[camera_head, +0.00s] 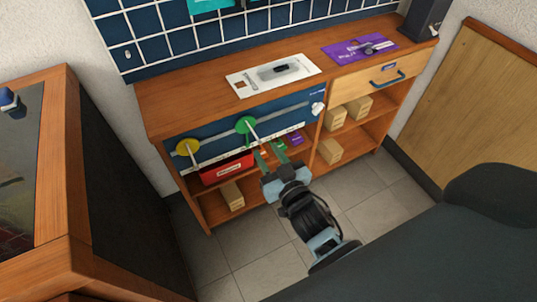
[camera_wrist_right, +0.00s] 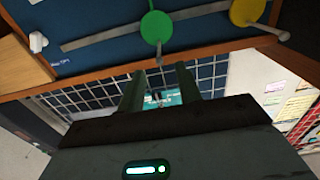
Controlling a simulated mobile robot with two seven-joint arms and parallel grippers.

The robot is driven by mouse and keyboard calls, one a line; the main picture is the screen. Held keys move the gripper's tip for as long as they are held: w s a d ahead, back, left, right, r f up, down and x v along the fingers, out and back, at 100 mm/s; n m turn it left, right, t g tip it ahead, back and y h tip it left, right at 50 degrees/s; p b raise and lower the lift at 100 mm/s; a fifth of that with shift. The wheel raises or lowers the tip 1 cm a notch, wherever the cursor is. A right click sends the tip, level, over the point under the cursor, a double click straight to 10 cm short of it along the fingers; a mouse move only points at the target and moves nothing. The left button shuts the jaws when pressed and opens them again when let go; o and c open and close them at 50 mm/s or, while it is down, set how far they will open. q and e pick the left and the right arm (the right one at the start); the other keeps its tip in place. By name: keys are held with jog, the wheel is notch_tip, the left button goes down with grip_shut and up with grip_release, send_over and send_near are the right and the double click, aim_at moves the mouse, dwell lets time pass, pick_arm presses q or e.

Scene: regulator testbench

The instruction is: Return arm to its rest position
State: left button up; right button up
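My right gripper (camera_head: 271,153) is in front of the bench, just below the green round dial (camera_head: 246,125). Its two fingers are apart with nothing between them. In the right wrist view the open fingers (camera_wrist_right: 159,88) point toward the blue panel edge, with the green dial (camera_wrist_right: 156,27) just beyond them and apart from them. The yellow dial (camera_head: 187,147) is left of the green one. Each dial has a pale lever. My left gripper is not in view.
The wooden bench (camera_head: 190,98) carries a white card (camera_head: 245,86) and a purple mat (camera_head: 345,53). Shelves below hold a red box (camera_head: 226,168) and several cardboard boxes (camera_head: 330,150). A wooden cabinet (camera_head: 60,170) stands at left. Tiled floor (camera_head: 375,195) is clear.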

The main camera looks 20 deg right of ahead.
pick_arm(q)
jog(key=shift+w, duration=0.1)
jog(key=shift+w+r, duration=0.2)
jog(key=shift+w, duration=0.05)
pick_arm(e)
jog(key=shift+w, duration=0.1)
jog(key=shift+f, duration=0.1)
